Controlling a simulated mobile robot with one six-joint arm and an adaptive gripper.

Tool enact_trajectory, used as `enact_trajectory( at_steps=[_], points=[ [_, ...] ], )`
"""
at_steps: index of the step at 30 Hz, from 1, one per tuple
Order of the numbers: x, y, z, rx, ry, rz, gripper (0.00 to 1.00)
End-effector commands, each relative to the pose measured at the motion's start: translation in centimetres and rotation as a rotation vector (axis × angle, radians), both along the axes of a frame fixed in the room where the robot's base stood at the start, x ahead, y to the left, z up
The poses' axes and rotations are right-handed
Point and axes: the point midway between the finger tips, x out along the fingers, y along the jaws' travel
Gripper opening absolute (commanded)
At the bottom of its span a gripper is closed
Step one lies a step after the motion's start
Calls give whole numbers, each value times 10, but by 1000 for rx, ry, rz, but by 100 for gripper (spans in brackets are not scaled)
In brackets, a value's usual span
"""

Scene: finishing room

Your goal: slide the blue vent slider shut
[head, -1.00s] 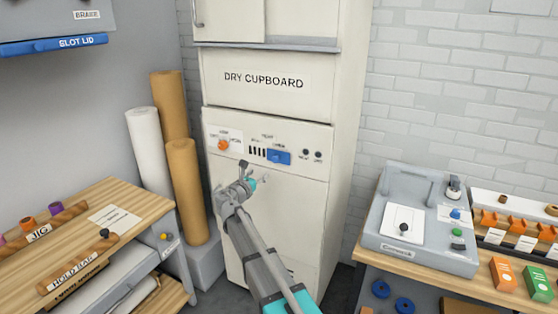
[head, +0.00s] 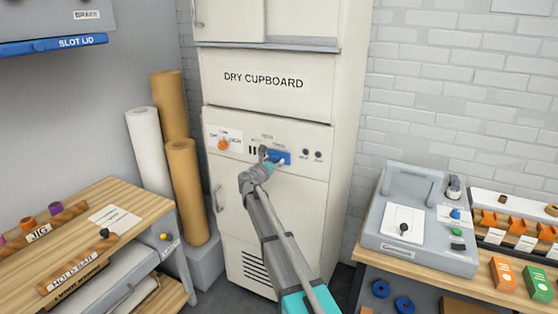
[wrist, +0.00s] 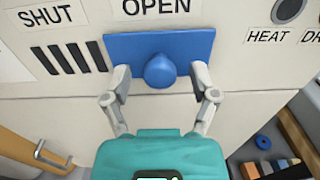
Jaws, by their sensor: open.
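The blue vent slider (head: 281,157) is a flat plate on the control strip of the dry cupboard (head: 263,82). In the wrist view the slider plate (wrist: 196,46) sits under the OPEN label, with a round blue knob (wrist: 160,71) at its middle. Dark vent slots (wrist: 68,60) show uncovered to its left, under the SHUT label (wrist: 46,14). My gripper (wrist: 164,88) is open, with one finger on each side of the knob. I cannot tell whether the fingers touch it. In the head view my gripper (head: 272,159) partly hides the slider.
An orange knob (head: 223,145) is on the left of the strip, and two dark round controls (head: 312,155) are on the right. The cupboard's lower door has a handle (head: 217,199). Paper rolls (head: 186,190) stand left; a bench with a grey machine (head: 420,215) stands right.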

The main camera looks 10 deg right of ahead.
Motion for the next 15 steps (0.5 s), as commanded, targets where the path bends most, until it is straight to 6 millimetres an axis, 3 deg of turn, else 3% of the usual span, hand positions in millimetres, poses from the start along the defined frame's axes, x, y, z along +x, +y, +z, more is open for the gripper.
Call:
enact_trajectory(
  at_steps=[14, 15],
  points=[
    [8, -6, 0, 0, 0, 0, 76],
    [8, -6, 0, 0, 0, 0, 72]
  ],
)
